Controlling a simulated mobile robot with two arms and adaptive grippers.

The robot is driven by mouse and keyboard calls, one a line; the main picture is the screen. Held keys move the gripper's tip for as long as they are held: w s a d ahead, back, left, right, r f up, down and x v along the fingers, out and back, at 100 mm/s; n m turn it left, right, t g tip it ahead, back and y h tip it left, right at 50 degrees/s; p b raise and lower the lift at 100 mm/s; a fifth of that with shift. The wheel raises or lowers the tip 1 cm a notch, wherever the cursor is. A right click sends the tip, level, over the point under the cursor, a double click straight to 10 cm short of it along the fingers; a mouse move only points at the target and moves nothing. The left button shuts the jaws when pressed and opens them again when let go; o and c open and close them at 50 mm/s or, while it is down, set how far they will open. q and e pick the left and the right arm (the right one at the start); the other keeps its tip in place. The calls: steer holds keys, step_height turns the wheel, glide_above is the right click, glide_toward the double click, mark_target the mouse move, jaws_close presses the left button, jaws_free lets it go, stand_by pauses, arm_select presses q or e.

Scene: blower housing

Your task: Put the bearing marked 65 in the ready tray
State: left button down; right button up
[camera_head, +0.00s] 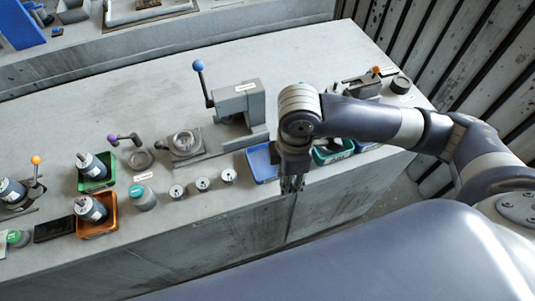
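Three small round pale parts with dark centres, which look like bearings, stand in a row near the bench's front edge: left (176,191), middle (202,184) and right (228,176). Their markings are too small to read, so I cannot tell which is 65. A blue tray (262,165) lies right of them, partly behind my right gripper. My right gripper (292,184) points down by the bench's front edge, just right of the blue tray, with nothing visible in it. Its fingers are too small to judge. No label identifies the ready tray. My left gripper is out of view.
A blue-handled press (236,105) and a square fixture (186,142) stand behind the row. A green tray (345,153) is partly hidden by my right arm. At left, a green tray (108,178) and an orange tray (82,232) hold cylindrical motors. The bench's back middle is clear.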

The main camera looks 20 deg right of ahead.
steer(key=p, duration=0.2)
glide_above(268, 164)
steer(key=shift+f, duration=0.45)
step_height(268, 164, down, 2)
steer(key=shift+f+p, duration=0.25)
steer(key=shift+p, duration=0.2)
steer(key=shift+w+f, duration=0.1)
steer(key=shift+f, duration=0.45)
steer(key=o, duration=1.1)
steer(key=shift+f, duration=0.1)
step_height(268, 164, up, 12)
steer(key=shift+r+b, duration=0.15)
steer(key=shift+b, duration=1)
